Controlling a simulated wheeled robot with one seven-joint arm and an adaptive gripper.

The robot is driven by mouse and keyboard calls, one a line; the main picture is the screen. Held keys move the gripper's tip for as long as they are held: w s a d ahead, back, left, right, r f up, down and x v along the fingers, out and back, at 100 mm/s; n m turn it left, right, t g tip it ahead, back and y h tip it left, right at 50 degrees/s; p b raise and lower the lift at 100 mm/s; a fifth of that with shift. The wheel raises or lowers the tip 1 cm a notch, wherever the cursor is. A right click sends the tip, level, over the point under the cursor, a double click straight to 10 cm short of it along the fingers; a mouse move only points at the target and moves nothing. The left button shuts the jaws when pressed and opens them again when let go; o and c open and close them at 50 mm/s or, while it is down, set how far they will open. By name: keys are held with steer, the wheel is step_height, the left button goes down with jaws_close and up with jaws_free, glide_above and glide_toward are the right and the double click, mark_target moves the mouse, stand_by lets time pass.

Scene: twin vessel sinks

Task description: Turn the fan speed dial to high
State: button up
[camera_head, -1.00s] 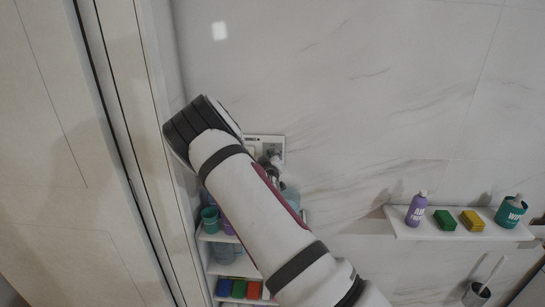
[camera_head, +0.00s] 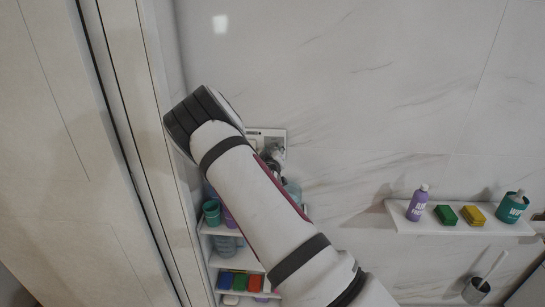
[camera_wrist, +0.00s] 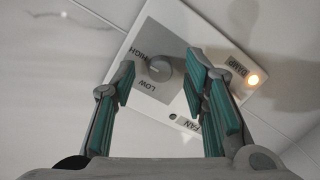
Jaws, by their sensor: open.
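The fan speed dial (camera_wrist: 159,69) is a round grey knob on a white wall panel (camera_wrist: 150,105) in the wrist view.
Below the panel, a narrow white shelf unit (camera_head: 222,229) holds cups and coloured sponges. A wall shelf (camera_head: 450,228) at right carries a purple bottle (camera_head: 417,203), sponges and a teal bottle (camera_head: 512,207). A door frame (camera_head: 130,120) stands close at left. The marble wall between is clear.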

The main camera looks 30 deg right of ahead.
steer(key=v, duration=1.1)
steer(key=shift+s+a, duration=0.15)
steer(key=s+a+r+m+g+y+b, duration=0.15)
steer(key=s+a+r+g+y, duration=0.35)
steer(key=s+a+r+y, duration=0.6)
steer(key=s+a+r+g, duration=0.1)
steer(key=s+a+r, duration=0.1)
steer(key=s, duration=0.6)
steer(key=s+a+r+n+g+h, duration=0.1)
steer(key=s+a+r, duration=0.1)
steer(key=s, duration=0.6)
steer(key=s+a+r+g, duration=0.1)
steer(key=s+a+r, duration=0.1)
steer(key=s, duration=0.5)
steer(key=shift+s+a+r+n+h+b, duration=0.35)
steer(key=shift+s+a+r+h, duration=0.05)
steer(key=shift+r, duration=0.25)
steer(key=shift+c, duration=0.6)
